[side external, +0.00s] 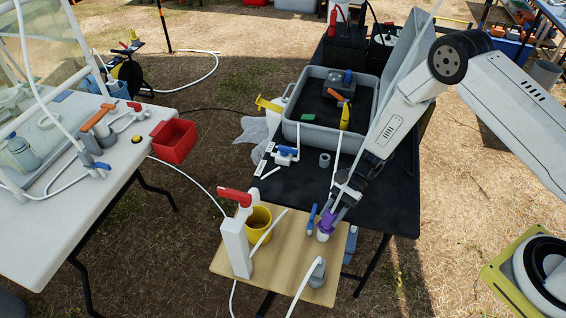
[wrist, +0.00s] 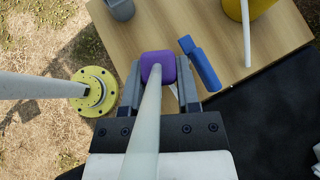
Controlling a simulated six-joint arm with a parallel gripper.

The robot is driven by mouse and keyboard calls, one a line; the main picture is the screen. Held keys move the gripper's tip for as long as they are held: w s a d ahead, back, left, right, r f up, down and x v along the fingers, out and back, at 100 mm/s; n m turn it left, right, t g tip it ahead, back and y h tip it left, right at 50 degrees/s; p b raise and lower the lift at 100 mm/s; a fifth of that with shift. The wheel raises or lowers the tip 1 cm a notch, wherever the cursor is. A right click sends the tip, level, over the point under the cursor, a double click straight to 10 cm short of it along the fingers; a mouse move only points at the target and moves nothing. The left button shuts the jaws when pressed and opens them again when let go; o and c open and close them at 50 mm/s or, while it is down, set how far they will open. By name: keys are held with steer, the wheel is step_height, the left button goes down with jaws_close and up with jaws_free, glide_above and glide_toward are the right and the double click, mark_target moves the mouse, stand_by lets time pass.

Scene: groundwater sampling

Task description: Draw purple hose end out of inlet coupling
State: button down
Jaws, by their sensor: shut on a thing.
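The purple hose end (side external: 326,224) is at the right side of the light wooden board (side external: 290,252), with a pale hose rising from it along my arm. My gripper (side external: 332,210) points down and is shut on it. In the wrist view the purple end (wrist: 158,64) sits between my two fingers, with the pale hose (wrist: 146,125) running back toward the camera. A small pale part (side external: 322,237) shows just under the purple end, possibly the inlet coupling. I cannot tell whether the end is seated in it or apart. The wrist view hides what is below the purple end.
A blue lever (side external: 311,217) stands close left of my gripper. A white post with a red handle (side external: 235,240), a yellow bucket (side external: 259,222) and a grey fitting (side external: 317,272) with a white hose are also on the board. A grey tub (side external: 300,130) stands on the black table behind.

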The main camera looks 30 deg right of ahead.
steer(key=shift+r, duration=0.15)
steer(key=shift+r, duration=0.4)
steer(key=shift+r, duration=0.35)
steer(key=shift+r, duration=0.7)
steer(key=shift+r, duration=0.35)
steer(key=shift+r, duration=0.7)
steer(key=shift+r, duration=0.25)
